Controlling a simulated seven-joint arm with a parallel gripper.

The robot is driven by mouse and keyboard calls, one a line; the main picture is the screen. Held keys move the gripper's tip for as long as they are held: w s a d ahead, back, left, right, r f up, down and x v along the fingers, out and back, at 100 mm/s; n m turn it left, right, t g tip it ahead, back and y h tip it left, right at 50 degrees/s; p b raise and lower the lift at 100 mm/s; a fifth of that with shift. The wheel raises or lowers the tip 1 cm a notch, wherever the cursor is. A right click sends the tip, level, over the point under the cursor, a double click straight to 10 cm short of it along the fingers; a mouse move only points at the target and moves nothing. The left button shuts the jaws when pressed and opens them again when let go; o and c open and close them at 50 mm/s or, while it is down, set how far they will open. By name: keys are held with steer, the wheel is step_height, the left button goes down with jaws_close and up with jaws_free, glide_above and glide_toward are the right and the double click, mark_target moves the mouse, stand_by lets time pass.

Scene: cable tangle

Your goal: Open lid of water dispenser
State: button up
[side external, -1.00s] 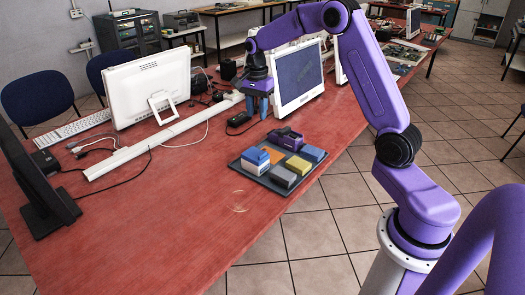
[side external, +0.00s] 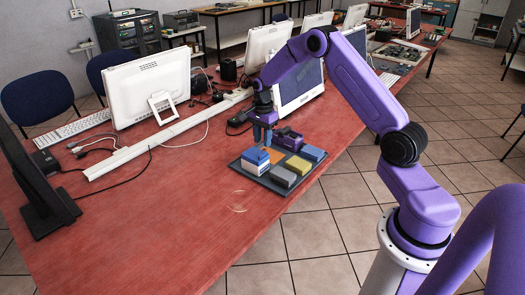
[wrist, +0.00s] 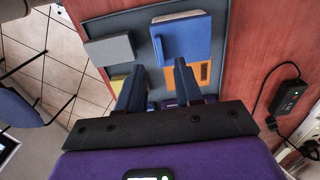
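A dark tray (side external: 260,184) on the red table holds several small blocks. A blue-and-white box (side external: 255,161) stands at its left and shows blue from above in the wrist view (wrist: 186,39). A grey block (side external: 283,177), a yellow block (side external: 298,164), a blue block (side external: 312,153), a purple piece (side external: 288,139) and a flat orange piece (side external: 273,155) share the tray. My gripper (side external: 263,141) is above the tray's back left part. In the wrist view its fingers (wrist: 157,78) are apart with nothing gripped between them.
A white monitor (side external: 298,88) stands behind the tray, close to my arm. A black power adapter (wrist: 289,97) with cables lies beside the tray. A white bar (side external: 165,135) and a large white monitor (side external: 148,88) are to the left. The front table is clear.

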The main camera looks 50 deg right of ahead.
mark_target(263, 154)
step_height(263, 154, down, 6)
steer(key=shift+r, duration=0.15)
stand_by(0.3)
jaws_close()
stand_by(1.3)
